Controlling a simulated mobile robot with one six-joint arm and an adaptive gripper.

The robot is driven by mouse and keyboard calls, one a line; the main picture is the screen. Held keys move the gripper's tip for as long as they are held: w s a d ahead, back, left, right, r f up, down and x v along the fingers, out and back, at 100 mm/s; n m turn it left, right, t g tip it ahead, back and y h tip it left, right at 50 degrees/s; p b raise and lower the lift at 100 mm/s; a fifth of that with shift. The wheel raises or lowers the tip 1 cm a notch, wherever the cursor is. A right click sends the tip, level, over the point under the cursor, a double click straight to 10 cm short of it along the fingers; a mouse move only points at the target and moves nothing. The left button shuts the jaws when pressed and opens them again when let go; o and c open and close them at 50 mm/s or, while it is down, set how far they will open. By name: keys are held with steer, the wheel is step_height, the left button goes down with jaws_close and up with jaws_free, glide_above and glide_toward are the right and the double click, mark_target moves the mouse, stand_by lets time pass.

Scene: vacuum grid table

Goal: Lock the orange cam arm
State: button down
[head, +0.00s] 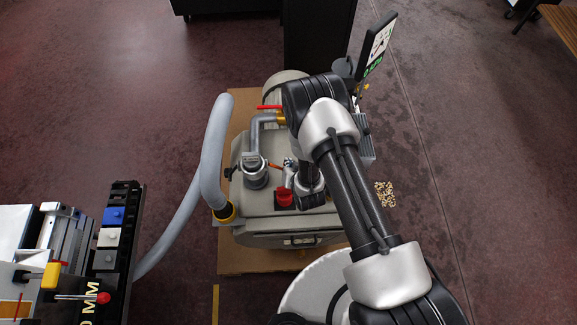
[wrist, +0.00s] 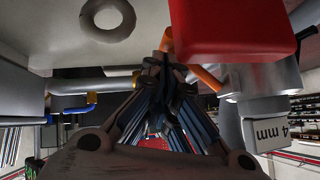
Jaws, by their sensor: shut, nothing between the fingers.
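The orange cam arm shows in the head view (head: 275,166) as a small orange bar between the grey coupling (head: 255,172) and my gripper. In the wrist view, an orange bar (wrist: 206,79) shows just right of my gripper's tips, with a smaller orange piece (wrist: 166,41) above them. I cannot tell whether both are one arm. My gripper (wrist: 164,66) is shut and empty, its tips close to the orange parts. Contact cannot be told. In the head view my arm hides most of the gripper.
A red block-like part (wrist: 232,25) hangs close above the tips on the right; a red part (head: 284,198) also shows in the head view. A grey hose (head: 210,150) curves along the machine's left. A "4 mm" block (wrist: 268,132) is at the wrist view's right.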

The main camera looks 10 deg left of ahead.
step_height(320, 180, down, 2)
steer(key=m+y+b, duration=0.1)
steer(key=b, duration=0.2)
steer(key=shift+y, duration=0.4)
steer(key=shift+s+a+f+b, duration=0.1)
steer(key=shift+a+f+b, duration=0.15)
steer(key=shift+b, duration=0.05)
steer(key=shift+r, duration=0.1)
